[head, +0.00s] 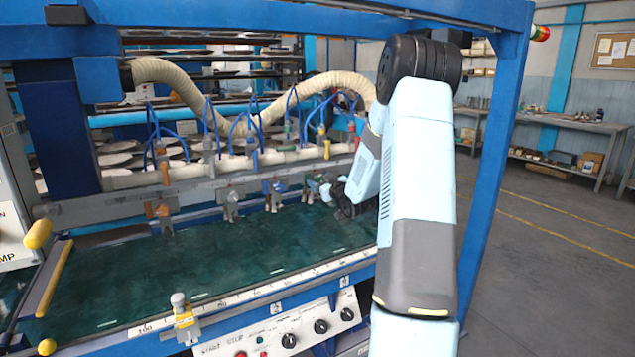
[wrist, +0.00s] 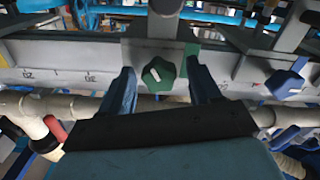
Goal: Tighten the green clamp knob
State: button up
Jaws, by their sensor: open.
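The green clamp knob (wrist: 158,74) is a dark green faceted knob with a white mark on its face, on the grey rail in the wrist view. My gripper (wrist: 161,68) is open, with one blue finger to the left of the knob and the other to its right. Gaps show between the knob and both fingers, and I cannot tell whether the tips reach to its depth. In the head view my gripper (head: 327,191) is at the right part of the rail, small and partly hidden by my arm.
A blue knob (wrist: 285,84) sits on the rail to the right in the wrist view. Beige hoses (head: 205,100) and thin blue tubes hang above the rail in the head view. A green bed (head: 200,268) lies below, with a blue frame post (head: 497,150) to the right.

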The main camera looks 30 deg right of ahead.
jog(key=shift+w, duration=0.3)
jog(key=shift+c, duration=0.3)
